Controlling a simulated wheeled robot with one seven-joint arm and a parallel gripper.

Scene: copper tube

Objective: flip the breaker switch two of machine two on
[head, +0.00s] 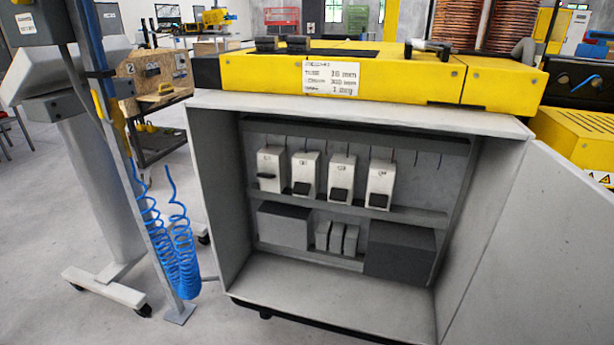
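An open grey cabinet (215,190) stands under a yellow machine and holds a row of several white breakers. The leftmost breaker (271,157) has its dark lever sticking out near mid-height. The second breaker from the left (306,167) has its black lever (301,188) low on its front. The third breaker (342,170) and the rightmost breaker (381,176) also have their black levers low. Small labels on the breakers are too small to read surely. Whether this is machine two cannot be told from the cabinet. My gripper is not in view.
The cabinet door (540,250) is swung open on the right. Below the breakers sit dark boxes (400,252) and small grey blocks. A grey post with a coiled blue hose (170,250) stands left of the cabinet. Floor (50,215) shows free at the left.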

